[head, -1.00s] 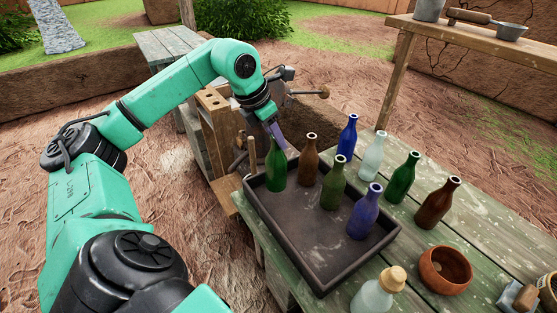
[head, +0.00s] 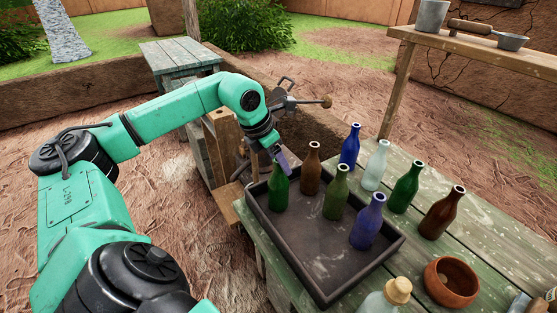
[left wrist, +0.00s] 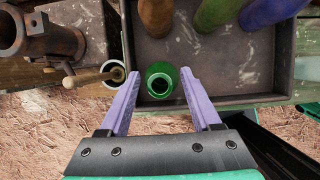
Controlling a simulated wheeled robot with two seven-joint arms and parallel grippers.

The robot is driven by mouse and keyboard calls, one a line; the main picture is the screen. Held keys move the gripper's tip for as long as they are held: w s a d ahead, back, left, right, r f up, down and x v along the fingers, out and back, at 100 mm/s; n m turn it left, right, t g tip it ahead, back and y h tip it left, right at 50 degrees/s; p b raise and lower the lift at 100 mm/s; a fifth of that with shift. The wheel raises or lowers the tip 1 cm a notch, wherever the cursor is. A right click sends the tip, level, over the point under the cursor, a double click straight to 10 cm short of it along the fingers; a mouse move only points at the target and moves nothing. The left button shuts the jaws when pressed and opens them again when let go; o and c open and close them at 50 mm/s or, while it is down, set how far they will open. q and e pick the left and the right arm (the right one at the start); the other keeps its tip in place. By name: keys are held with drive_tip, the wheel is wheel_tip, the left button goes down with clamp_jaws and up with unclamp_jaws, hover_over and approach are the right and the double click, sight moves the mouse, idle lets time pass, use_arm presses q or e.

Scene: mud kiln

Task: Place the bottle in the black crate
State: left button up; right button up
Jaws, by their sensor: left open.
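The black crate (head: 322,285) lies on the green plank table. In it stand several upright bottles: a green bottle (head: 278,188) at its left corner, a brown bottle (head: 311,172), an olive bottle (head: 335,196) and a blue bottle (head: 366,224). My left gripper (head: 282,160) is at the neck of the left green bottle. In the left wrist view its two purple fingers (left wrist: 160,100) are open, one on each side of the green bottle (left wrist: 161,82), with gaps. My right gripper is not in view.
Outside the crate on the table (head: 478,222) stand blue, clear, green and brown bottles, a corked bottle (head: 385,297) and a clay bowl (head: 451,281). A wooden stand with a metal device (head: 285,100) is behind the gripper.

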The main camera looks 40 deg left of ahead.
use_arm(q)
drive_tip(key=shift+s+a+r, duration=0.1)
drive_tip(key=shift+r, duration=0.35)
drive_tip(key=v, duration=1.1)
drive_tip(key=shift+b, duration=0.3)
drive_tip(key=shift+s+r, duration=0.1)
